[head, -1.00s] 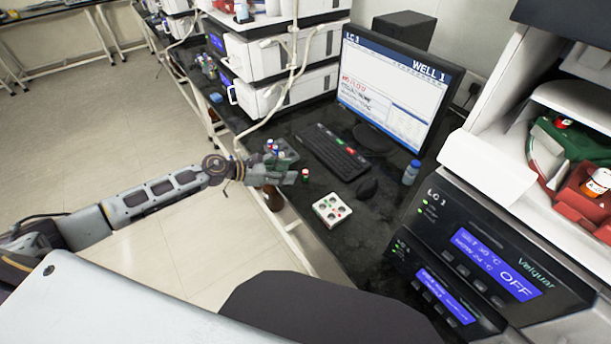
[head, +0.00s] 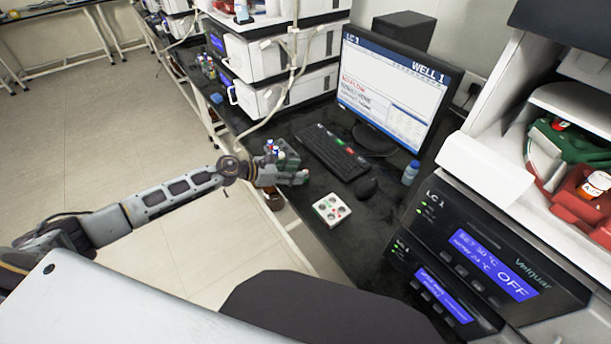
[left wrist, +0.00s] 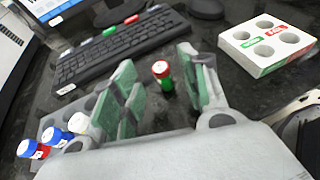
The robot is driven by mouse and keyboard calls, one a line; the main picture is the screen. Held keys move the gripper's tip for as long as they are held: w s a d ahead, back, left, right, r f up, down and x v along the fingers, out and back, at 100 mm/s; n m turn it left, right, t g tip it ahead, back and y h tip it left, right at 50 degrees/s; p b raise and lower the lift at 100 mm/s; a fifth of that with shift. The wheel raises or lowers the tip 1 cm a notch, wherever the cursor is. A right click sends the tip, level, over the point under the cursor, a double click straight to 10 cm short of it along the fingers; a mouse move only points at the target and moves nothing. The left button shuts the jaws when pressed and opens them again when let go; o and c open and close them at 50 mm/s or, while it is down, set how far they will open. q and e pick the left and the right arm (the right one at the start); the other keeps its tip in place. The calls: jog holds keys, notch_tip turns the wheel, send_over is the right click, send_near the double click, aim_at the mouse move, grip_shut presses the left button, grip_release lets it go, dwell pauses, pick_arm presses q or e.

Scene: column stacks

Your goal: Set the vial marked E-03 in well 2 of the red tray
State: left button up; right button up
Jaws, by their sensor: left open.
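My left gripper (head: 301,178) is open low over the black bench, and its fingers also show in the left wrist view (left wrist: 157,62). A red tray (head: 566,206) lies beside a green tray (head: 575,146) in the open instrument at the right. It holds a vial with an orange and white top (head: 592,187). Its well numbers are unreadable. My right gripper is not in view.
A grey rack (left wrist: 48,122) holds blue- and white-capped vials (left wrist: 28,149) beside the gripper. A white four-well block (head: 331,209) with red and green labels stands right of it. Keyboard (head: 334,150), mouse (head: 366,187), blue bottle (head: 411,172) and monitor (head: 395,90), reading WELL 1, stand behind.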

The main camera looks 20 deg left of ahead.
pick_arm(q)
jog(key=shift+x, duration=0.75)
jog(key=shift+w+d, duration=0.2)
jog(key=shift+d+f, duration=0.1)
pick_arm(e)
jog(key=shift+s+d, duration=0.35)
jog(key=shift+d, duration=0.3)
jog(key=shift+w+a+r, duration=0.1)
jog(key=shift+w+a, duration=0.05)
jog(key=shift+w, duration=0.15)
pick_arm(q)
jog(key=c, duration=0.9)
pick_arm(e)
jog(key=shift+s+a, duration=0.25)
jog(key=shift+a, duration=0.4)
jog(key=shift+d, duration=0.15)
